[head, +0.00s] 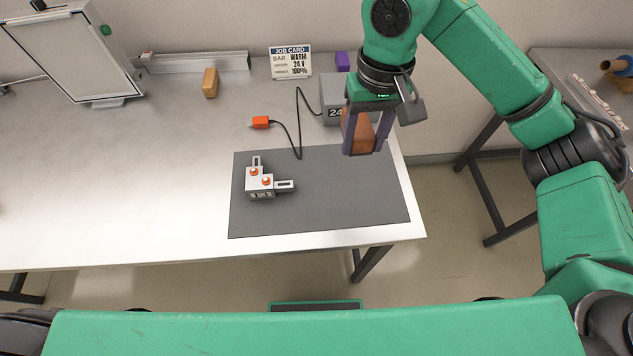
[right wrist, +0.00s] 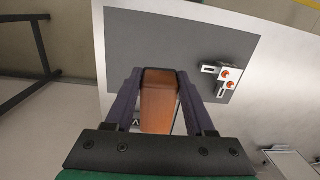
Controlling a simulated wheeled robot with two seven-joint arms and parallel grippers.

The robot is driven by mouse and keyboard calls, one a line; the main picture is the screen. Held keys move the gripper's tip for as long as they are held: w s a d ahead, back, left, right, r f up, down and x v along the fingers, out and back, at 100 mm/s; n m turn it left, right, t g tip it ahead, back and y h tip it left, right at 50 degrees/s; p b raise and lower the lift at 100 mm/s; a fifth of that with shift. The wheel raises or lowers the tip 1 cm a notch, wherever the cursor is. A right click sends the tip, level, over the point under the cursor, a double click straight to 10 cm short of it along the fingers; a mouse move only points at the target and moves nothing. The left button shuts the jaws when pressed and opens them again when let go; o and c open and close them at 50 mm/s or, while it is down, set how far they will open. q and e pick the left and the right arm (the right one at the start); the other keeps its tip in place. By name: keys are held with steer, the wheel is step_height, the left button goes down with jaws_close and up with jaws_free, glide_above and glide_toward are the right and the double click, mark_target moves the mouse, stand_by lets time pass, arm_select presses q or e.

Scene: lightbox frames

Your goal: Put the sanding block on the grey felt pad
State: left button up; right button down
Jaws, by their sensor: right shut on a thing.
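My right gripper (head: 364,150) is shut on a reddish-brown block, which I take for the sanding block (head: 359,132). In the right wrist view the sanding block (right wrist: 159,103) sits between the two purple-grey fingers. The grey felt pad (head: 335,203) lies flat at the right end of the table. In the head view the block's lower end overlaps the pad's back right edge; its height above is hard to tell. The pad also shows in the right wrist view (right wrist: 150,35). My left gripper is not in view.
A metal bracket with orange knobs (head: 262,181) sits on the pad's left part; the pad's right part is clear. A grey box (head: 333,93) with a cable and orange plug (head: 260,122) stands behind. A tan block (head: 210,82), purple block (head: 342,60) and job card (head: 290,63) are further back.

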steer(key=w+d+r, duration=0.1)
steer(key=d+r, duration=0.1)
steer(key=d, duration=0.1)
glide_above(363, 194)
step_height(363, 194, down, 6)
steer(key=shift+m, duration=0.3)
step_height(363, 194, down, 14)
steer(key=p, duration=0.3)
steer(key=shift+a+r+p, duration=0.1)
steer(key=shift+r+p, duration=0.05)
steer(key=shift+p, duration=0.2)
steer(key=shift+f+t, duration=0.3)
steer(key=shift+f, duration=0.05)
steer(key=shift+c, duration=1.2)
jaws_free()
steer(key=shift+r, duration=0.15)
step_height(363, 194, up, 12)
steer(key=b, duration=0.3)
